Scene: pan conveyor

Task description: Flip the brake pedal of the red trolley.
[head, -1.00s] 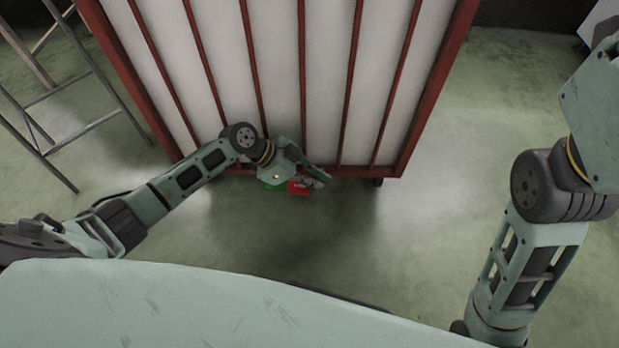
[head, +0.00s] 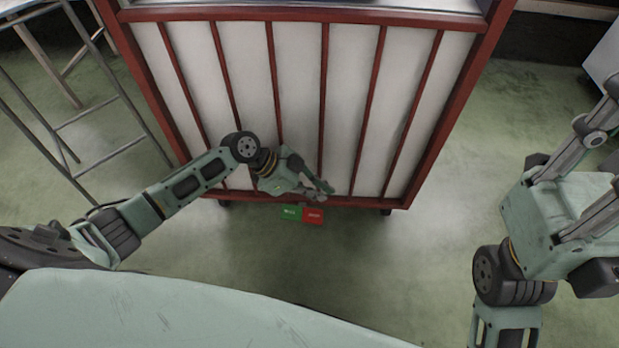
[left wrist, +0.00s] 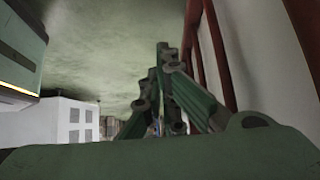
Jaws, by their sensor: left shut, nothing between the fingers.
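The red trolley (head: 440,110) stands ahead, with a red frame and pale slatted panels. Its brake pedal has a green half (head: 290,212) on the left and a red half (head: 313,215) on the right, just below the bottom rail. I cannot tell which half is tilted down. My left gripper (head: 326,191) is shut and empty, just above the red half in the picture; contact is not clear. In the left wrist view its fingers (left wrist: 165,62) are together beside the trolley's side, and the pedal is not seen. My right gripper (head: 608,165) is far right, fingers spread, partly cut off.
A grey metal rack (head: 100,115) stands at the left. A white cabinet (head: 606,58) is at the right edge. Dark caster wheels show under the trolley's bottom rail. The green floor (head: 400,270) in front of the trolley is clear.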

